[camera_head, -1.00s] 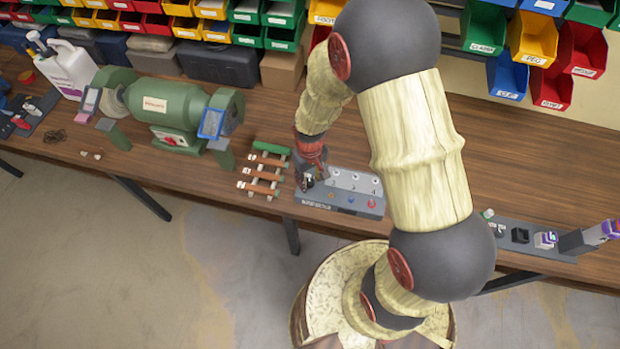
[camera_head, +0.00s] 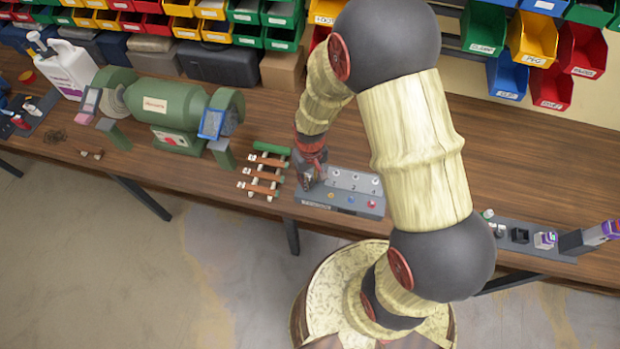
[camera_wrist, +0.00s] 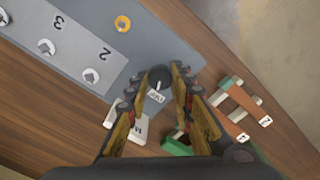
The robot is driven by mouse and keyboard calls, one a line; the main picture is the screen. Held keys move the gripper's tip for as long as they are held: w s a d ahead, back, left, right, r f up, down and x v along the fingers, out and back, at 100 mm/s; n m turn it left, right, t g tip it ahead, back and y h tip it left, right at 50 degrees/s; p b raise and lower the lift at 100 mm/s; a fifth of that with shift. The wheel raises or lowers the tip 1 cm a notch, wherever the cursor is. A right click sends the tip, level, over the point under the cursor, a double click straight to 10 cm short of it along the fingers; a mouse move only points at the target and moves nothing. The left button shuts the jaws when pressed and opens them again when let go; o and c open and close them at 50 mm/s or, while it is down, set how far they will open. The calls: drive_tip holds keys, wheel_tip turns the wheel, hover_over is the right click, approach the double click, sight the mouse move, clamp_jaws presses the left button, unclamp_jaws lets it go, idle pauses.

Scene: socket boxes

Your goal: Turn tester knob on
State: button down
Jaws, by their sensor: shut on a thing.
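The grey tester box (camera_head: 345,206) sits at the front edge of the wooden bench, with numbered sockets along its back and small coloured parts on top. It fills the upper left of the wrist view (camera_wrist: 130,55). The tester knob (camera_wrist: 159,76) is dark and round with a white pointer line, near one end of the box, beside a small white label (camera_wrist: 156,96). My gripper (camera_head: 311,182) is over the left end of the box. In the wrist view its two fingers (camera_wrist: 165,78) stand on either side of the knob, shut on it. The head view hides the knob.
A rack with brown bars (camera_head: 262,174) stands just left of the tester box. A green bench grinder (camera_head: 165,108) is farther left. Another grey strip with small parts (camera_head: 520,238) lies to the right. Bare bench lies behind the tester box.

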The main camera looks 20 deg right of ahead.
sight(310, 181)
drive_tip(key=m, duration=0.5)
drive_tip(key=shift+m+p, duration=0.35)
drive_tip(key=shift+m, duration=0.05)
drive_tip(key=m, duration=0.5)
drive_tip(key=shift+m, duration=0.3)
drive_tip(key=c, duration=1.6)
unclamp_jaws()
drive_tip(key=shift+o, duration=0.3)
wheel_tip(310, 181, up, 12)
